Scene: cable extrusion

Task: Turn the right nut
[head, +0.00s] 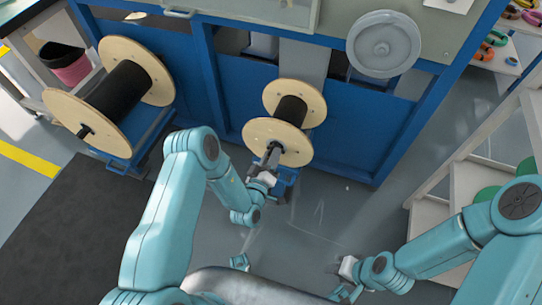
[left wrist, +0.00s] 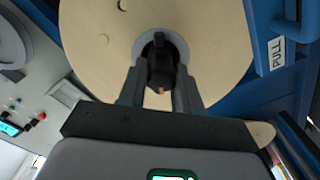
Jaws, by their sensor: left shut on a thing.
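The right spool (head: 302,103) has pale wooden flanges and a black core, with its near flange facing me. My left gripper (head: 271,157) is at the centre of that flange and shut on the dark nut at the shaft end. In the left wrist view the two fingers (left wrist: 160,85) stand on either side of the dark nut (left wrist: 160,66), in front of the flange's grey hub. The fingers partly hide the nut. My right gripper (head: 345,287) is low in the head view, away from the spools. Its fingers are too small to read.
A larger left spool (head: 152,72) with black cable sits on a blue stand; its shaft end (head: 85,131) sticks out. A blue machine frame (head: 350,130) stands behind the right spool. A pale shelf (head: 470,185) is at the right. A dark mat (head: 75,220) lies at left.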

